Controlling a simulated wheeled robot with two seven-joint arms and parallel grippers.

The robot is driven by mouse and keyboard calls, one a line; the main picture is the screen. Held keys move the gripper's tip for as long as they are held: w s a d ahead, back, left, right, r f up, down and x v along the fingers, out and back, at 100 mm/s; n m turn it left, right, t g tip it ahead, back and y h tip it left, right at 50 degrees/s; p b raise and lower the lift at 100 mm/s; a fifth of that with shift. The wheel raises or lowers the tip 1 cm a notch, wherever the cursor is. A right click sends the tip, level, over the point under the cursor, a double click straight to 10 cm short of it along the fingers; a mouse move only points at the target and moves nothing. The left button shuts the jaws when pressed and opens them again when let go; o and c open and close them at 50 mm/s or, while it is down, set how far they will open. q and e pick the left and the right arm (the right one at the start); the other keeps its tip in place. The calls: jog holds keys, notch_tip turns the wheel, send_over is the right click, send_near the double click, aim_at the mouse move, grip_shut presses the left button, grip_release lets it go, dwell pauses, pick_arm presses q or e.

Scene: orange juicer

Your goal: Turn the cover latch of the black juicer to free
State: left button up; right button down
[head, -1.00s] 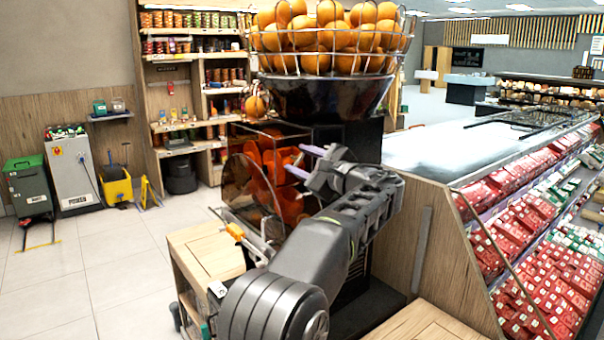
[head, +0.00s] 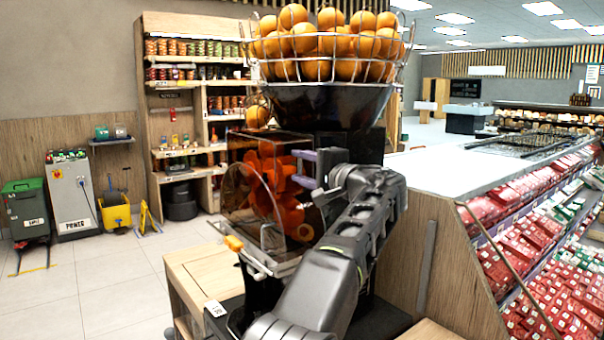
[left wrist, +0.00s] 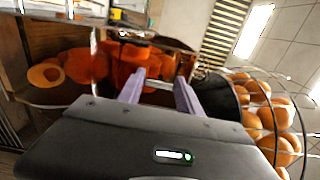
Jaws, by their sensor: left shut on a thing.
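The black juicer (head: 330,112) stands in the middle of the head view, with a clear cover (head: 238,190) over its orange-red pressing parts. My left gripper (head: 303,169) is at the right side of the cover, its purple fingers pointing left. In the left wrist view, the two fingers (left wrist: 160,88) stand either side of a small pale bar, the cover latch (left wrist: 158,83), and are shut on it. The latch is mostly hidden in the head view. The cover is closed over the front. My right gripper is out of view.
A wire basket of oranges (head: 325,45) tops the juicer. A counter (head: 440,165) with red packages stands close on the right. The floor on the left is clear.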

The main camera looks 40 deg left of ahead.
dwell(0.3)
pick_arm(q)
jog(key=o, duration=1.4)
jog(key=b+v, duration=0.2)
jog(key=v, duration=0.5)
jog(key=shift+s+d, duration=0.15)
jog(key=shift+d, duration=0.25)
